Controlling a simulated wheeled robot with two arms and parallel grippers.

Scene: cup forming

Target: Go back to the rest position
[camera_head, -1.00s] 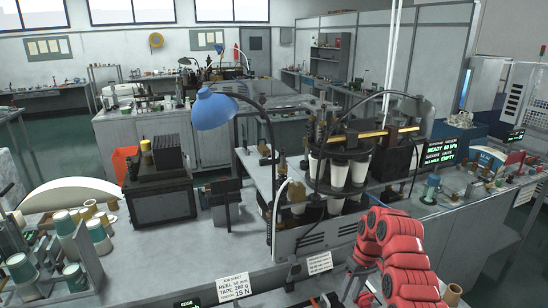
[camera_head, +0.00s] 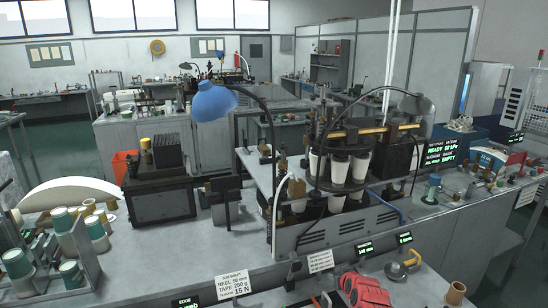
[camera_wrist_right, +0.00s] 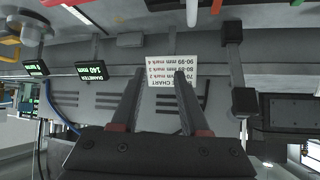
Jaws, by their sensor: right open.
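My right gripper (camera_wrist_right: 160,74) shows in the right wrist view. Its two dark fingers are apart with nothing between them. A white chart card (camera_wrist_right: 171,72) appears beyond the fingertips, and I cannot tell the distance. In the head view my red right arm (camera_head: 365,291) shows only at the bottom edge, right of centre. My left gripper is in neither view.
The cup-forming machine (camera_head: 345,232) with white cups (camera_head: 338,167) stands beyond my arm. A blue lamp (camera_head: 213,102) overhangs the bench. At left is a rack with cups (camera_head: 65,222). The bench top (camera_head: 190,250) between rack and machine is mostly clear.

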